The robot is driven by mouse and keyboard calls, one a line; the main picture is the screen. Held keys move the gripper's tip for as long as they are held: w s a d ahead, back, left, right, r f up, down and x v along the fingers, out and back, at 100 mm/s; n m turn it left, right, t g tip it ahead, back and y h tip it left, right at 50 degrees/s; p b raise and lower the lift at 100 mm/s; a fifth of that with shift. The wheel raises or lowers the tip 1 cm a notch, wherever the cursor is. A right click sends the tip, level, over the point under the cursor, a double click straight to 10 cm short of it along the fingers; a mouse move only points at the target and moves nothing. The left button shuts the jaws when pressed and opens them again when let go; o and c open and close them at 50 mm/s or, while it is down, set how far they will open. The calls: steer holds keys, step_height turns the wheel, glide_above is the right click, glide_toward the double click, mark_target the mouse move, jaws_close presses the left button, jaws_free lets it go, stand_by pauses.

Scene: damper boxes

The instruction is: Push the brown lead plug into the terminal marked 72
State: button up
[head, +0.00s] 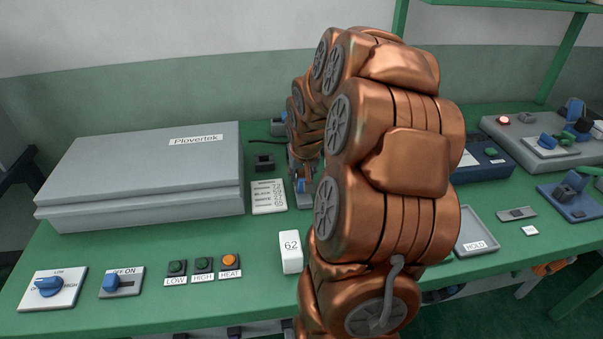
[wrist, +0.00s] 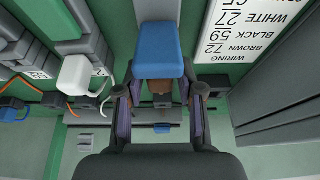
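In the wrist view a blue block (wrist: 157,48) with a brown part (wrist: 161,88) below it sits between the two fingers of my gripper (wrist: 160,85). I cannot tell whether the fingers press on it, or whether the brown part is the brown lead plug. In the head view my gripper (head: 301,183) is low over the bench, largely hidden by my arm. A wiring card (wrist: 240,35) shows upside down at the right in the wrist view and lists BROWN 72; it also shows in the head view (head: 268,197). No terminal marked 72 is readable.
Grey terminal blocks (wrist: 55,38) with small labels, a white plug (wrist: 75,74) and an orange cable (wrist: 28,86) lie left in the wrist view.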

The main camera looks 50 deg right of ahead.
steer(key=shift+o, duration=1)
steer(key=v, duration=1.2)
steer(key=shift+a, duration=0.1)
steer(key=s+a+n+g+y+p, duration=0.1)
steer(key=s+a+n+p, duration=0.1)
steer(key=a, duration=0.9)
steer(key=s+a+r+n+g+y+p, duration=0.1)
steer(key=s+a+n+g+p, duration=0.3)
steer(key=s+a, duration=1.4)
steer(key=shift+a+n+y+p, duration=0.3)
steer(key=shift+n+p, duration=0.1)
steer(key=shift+n, duration=0.3)
steer(key=shift+r, duration=0.1)
